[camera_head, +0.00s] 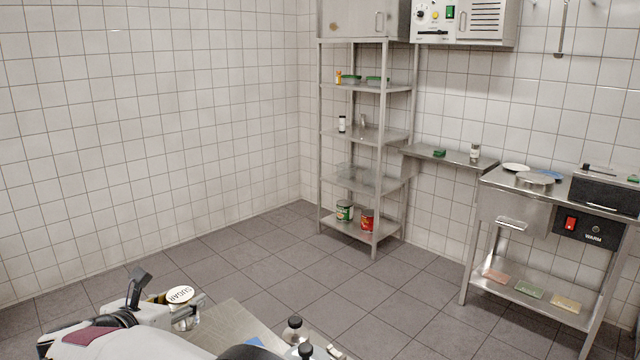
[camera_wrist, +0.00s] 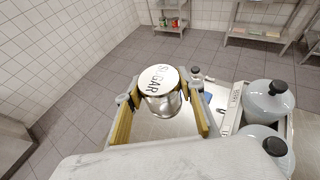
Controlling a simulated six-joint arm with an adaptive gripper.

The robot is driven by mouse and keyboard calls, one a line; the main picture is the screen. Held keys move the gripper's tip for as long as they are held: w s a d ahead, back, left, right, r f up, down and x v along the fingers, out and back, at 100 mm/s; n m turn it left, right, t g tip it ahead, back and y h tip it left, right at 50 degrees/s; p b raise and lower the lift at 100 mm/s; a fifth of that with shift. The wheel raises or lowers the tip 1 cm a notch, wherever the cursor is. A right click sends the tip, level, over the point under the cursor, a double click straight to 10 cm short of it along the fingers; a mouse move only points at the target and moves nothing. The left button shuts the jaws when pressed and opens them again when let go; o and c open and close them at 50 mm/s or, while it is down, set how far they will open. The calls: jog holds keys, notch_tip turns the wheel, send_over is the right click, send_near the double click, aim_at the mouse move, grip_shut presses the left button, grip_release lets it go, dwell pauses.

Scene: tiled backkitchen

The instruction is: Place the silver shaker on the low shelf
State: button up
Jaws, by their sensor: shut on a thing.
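The silver shaker, a metal pot with a white lid reading SUGAR, shows in the wrist view (camera_wrist: 160,88) and at the lower left of the head view (camera_head: 180,295). My gripper (camera_wrist: 161,108) is shut on it, with a yellowish finger on each side of its body. In the head view, my gripper (camera_head: 172,303) is partly hidden behind my arm. A steel rack (camera_head: 381,150) stands far off by the back wall; its lowest shelf (camera_head: 347,234) carries a green can and a red can. A low wall shelf (camera_head: 455,160) beside it holds a green item and a small jar.
A steel counter (camera_head: 228,325) lies close by, with white lidded pots (camera_wrist: 268,100) on the right in the wrist view. A warming table (camera_head: 500,192) stands at the right, with coloured slabs on its lower shelf. The tiled floor between is clear.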

jog(key=r+n+y, duration=0.1)
jog(key=r, duration=0.1)
jog(key=s+d+r+n+y, duration=0.1)
jog(key=r+y, duration=0.1)
jog(key=r, duration=0.1)
jog(key=d+r+n+y, duration=0.1)
jog(key=r, duration=0.2)
jog(key=shift+s+r+n+y, duration=0.1)
jog(key=shift+s+n+y, duration=0.1)
jog(key=shift+n+y, duration=0.15)
jog(key=s+d+f+n+g+y, duration=0.1)
jog(key=s+d+f+n+y, duration=0.1)
jog(key=s, duration=0.4)
jog(key=s+d+f+n+g+y, duration=0.1)
jog(key=s+d+f+n+y, duration=0.1)
jog(key=s+d, duration=0.2)
jog(key=s+d+f+n+g+y, duration=0.1)
jog(key=s+d+n+y, duration=0.1)
jog(key=s+d, duration=0.2)
jog(key=shift+s+f, duration=0.4)
jog(key=shift+s, duration=1.45)
jog(key=shift+y, duration=0.25)
